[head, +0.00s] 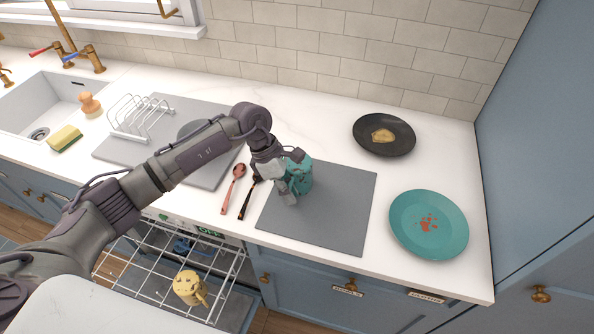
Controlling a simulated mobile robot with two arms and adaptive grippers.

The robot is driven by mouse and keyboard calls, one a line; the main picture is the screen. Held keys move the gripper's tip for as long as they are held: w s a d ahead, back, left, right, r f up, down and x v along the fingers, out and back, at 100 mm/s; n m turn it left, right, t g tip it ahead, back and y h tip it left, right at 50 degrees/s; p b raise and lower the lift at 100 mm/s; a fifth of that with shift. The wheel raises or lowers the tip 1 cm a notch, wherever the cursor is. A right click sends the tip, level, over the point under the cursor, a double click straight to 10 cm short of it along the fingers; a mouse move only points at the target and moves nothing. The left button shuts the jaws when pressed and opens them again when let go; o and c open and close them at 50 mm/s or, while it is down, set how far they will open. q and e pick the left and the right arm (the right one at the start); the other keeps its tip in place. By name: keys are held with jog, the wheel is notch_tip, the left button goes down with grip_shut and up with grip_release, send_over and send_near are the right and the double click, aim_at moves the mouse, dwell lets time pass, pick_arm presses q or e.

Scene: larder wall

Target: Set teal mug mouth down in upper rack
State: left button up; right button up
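The teal mug (305,181) is on the grey mat (341,213) on the counter, partly hidden by my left gripper. My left gripper (291,174) is right at the mug's left side, with its fingers close against it. I cannot tell whether they are closed on the mug or only beside it. The upper rack (146,259), a white wire rack, is pulled out below the counter edge at lower left. My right gripper is not in view.
A red spoon (236,180) and a black utensil (247,197) lie left of the mat. A dish rack (140,120) stands at left near the sponge (65,138).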

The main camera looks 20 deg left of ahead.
pick_arm(q)
grip_shut()
jog(key=shift+r, duration=0.1)
jog(key=shift+w+r+b, duration=0.1)
jog(key=shift+r+b, duration=0.2)
jog(key=shift+r, duration=0.1)
jog(key=r+b, duration=0.1)
jog(key=d+r+b, duration=0.1)
jog(key=r, duration=0.1)
jog(key=shift+s+r, duration=0.2)
jog(key=shift+r, duration=0.1)
jog(key=s+d+r+b, duration=0.3)
jog(key=s+d+r, duration=0.1)
jog(key=d+r, duration=0.4)
notch_tip(320, 180, up, 7)
jog(key=d+p, duration=0.1)
jog(key=p, duration=0.2)
jog(key=shift+s+d+f+p, duration=0.15)
jog(key=shift+d+f+p, duration=0.05)
jog(key=shift+d+p, duration=0.15)
